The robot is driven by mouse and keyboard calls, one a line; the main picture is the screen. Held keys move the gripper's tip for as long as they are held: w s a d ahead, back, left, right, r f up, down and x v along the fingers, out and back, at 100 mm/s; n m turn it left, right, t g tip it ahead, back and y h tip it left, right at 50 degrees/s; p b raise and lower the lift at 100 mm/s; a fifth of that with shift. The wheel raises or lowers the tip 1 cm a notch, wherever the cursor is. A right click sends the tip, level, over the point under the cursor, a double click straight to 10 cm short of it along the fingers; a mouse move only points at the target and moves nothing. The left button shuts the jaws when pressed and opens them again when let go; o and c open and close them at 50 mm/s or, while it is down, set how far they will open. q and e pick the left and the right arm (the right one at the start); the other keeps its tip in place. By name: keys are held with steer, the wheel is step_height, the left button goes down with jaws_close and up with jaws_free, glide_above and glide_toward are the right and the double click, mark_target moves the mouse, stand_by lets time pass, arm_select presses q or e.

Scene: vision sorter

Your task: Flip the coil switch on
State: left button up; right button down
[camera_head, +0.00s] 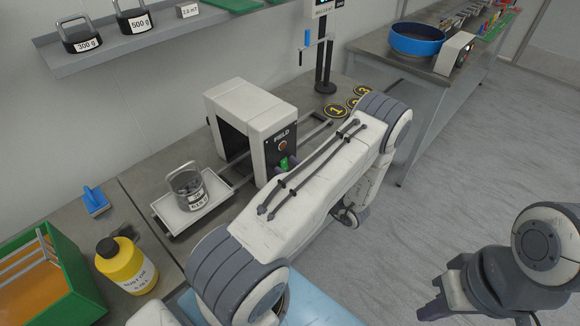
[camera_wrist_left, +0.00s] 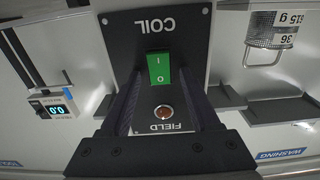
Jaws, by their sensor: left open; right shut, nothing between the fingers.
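The coil switch is a green rocker marked I and O (camera_wrist_left: 160,68) on the dark panel of the white arch unit (camera_head: 245,110); in the head view it shows as a small green patch (camera_head: 284,163). I cannot tell which side is pressed. The round red FIELD lamp (camera_wrist_left: 164,112) sits beside it and looks dim. My left gripper (camera_wrist_left: 162,90) is open and empty, its fingers pointing at the panel on either side of the switch; contact is unclear. In the head view my left arm hides most of it. My right gripper (camera_head: 436,300) is shut and empty, far from the panel.
A metal mesh cup (camera_head: 187,184) stands on a white tray (camera_head: 170,215) on rails through the arch. A yellow bottle (camera_head: 126,266) and green bin (camera_head: 70,270) are at the left. A display stand (camera_head: 325,50) is behind. Open floor lies right.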

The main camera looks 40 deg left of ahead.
arm_select(q)
steer(key=shift+c, duration=0.3)
jaws_close()
steer(key=f+y+b, duration=0.1)
steer(key=y+b, duration=0.1)
steer(key=b, duration=0.3)
steer(key=shift+f, duration=0.15)
steer(key=shift+r+y+b, duration=0.2)
steer(key=shift+y+b, duration=0.15)
steer(key=shift+y, duration=0.15)
steer(key=shift+r, duration=0.1)
steer(key=shift+o, duration=0.3)
jaws_free()
steer(key=shift+d, duration=0.15)
